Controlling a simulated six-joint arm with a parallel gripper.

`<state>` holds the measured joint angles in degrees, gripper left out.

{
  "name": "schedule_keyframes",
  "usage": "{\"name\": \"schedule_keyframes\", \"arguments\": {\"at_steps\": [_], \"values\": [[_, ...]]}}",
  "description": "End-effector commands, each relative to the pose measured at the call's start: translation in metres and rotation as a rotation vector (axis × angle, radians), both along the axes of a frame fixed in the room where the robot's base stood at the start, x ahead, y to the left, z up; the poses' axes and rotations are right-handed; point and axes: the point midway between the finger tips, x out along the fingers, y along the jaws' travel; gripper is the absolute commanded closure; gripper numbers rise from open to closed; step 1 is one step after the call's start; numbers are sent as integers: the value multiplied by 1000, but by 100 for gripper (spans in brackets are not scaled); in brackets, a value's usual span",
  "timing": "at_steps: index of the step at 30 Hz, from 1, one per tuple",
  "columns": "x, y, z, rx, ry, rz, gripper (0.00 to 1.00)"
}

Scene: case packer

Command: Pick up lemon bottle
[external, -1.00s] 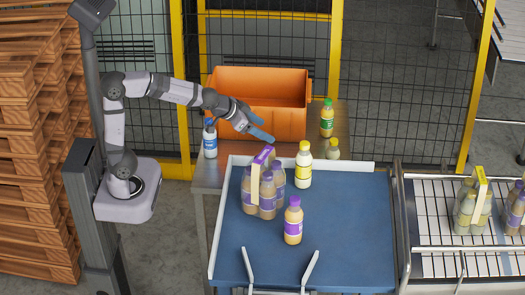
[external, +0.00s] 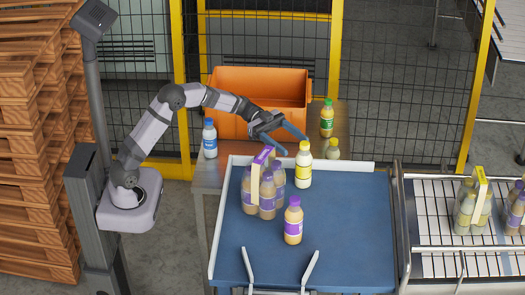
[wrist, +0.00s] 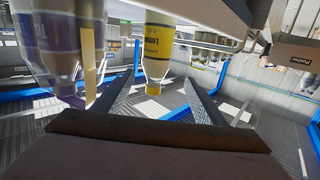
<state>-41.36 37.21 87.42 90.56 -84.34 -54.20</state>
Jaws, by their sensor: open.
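The lemon bottle (external: 303,168), with a yellow cap and yellow label, stands upright near the back edge of the blue table (external: 340,215). My gripper (external: 285,142) is open and empty, just behind and left of the bottle's cap, its fingers pointing toward the right. In the wrist view, which is upside down, the lemon bottle (wrist: 157,50) lies ahead between the lines of the two open fingers (wrist: 155,100). I see no contact between finger and bottle.
A pack of purple-capped bottles (external: 266,205) stands close left of the lemon bottle. A single purple-capped bottle (external: 293,226) is in front.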

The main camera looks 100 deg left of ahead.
Motion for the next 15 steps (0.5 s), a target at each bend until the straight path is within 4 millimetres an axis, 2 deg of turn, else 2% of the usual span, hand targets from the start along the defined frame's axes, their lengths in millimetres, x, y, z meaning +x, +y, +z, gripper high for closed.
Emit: {"name": "schedule_keyframes", "arguments": {"at_steps": [1,6,15], "values": [[1,2,-11,-17,-4,-26,35],[-1,3,-28,-53,-20,-90,35],[0,0,-31,-64,-26,-111,35]]}}
